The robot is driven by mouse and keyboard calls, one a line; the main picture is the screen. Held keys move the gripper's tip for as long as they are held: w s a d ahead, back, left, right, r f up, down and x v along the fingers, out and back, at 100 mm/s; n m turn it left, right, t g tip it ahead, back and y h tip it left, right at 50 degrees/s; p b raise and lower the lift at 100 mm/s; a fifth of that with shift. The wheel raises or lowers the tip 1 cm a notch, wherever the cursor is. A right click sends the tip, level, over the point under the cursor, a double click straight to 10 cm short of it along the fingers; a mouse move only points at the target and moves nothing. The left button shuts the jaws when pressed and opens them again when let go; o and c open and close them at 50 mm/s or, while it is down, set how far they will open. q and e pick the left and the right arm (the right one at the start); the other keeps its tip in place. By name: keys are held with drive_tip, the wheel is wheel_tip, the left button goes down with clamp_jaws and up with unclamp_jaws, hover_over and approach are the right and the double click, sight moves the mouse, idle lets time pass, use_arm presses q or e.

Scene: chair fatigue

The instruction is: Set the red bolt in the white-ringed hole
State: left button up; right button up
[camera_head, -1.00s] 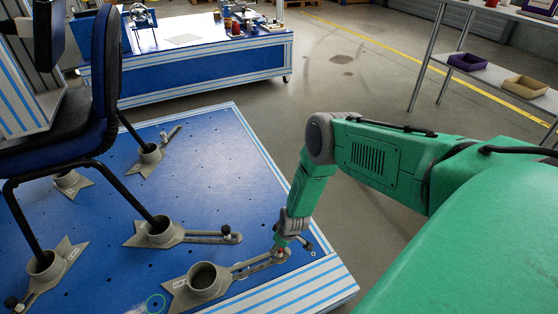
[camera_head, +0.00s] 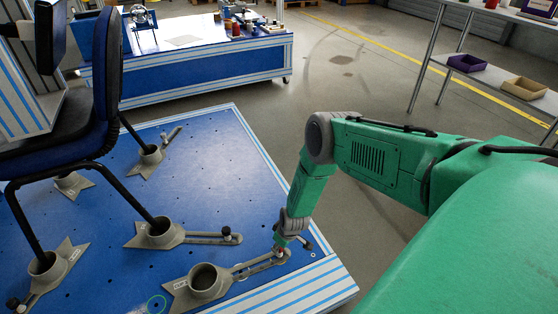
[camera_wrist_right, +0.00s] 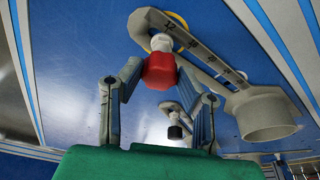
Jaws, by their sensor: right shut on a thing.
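My right gripper (camera_head: 282,243) points down at the outer end of the slotted arm of the nearest grey clamp (camera_head: 180,287). In the right wrist view, its two fingers are shut on the red bolt (camera_wrist_right: 160,71), one on each side of the red head. The bolt's pale tip (camera_wrist_right: 161,43) points at the slotted arm's end, where a yellow ring (camera_wrist_right: 178,19) partly shows behind it. I cannot tell whether the tip is in the slot. A white ring (camera_head: 239,279) shows partly beside the slotted arm on the blue plate. My left gripper is not in view.
A blue chair (camera_head: 95,120) stands with its legs in grey clamp cups on the blue plate (camera_head: 215,165). A teal ring (camera_head: 156,304) lies at the near edge. A dark-knobbed bolt (camera_head: 226,232) sits in another clamp's arm. A workbench (camera_head: 190,77) stands behind.

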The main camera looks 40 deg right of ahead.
drive_tip(key=shift+r+p, duration=1.5)
drive_tip(key=shift+r, duration=0.6)
drive_tip(key=shift+r+p, duration=1.5)
drive_tip(key=shift+r, duration=0.55)
drive_tip(key=shift+f, duration=0.1)
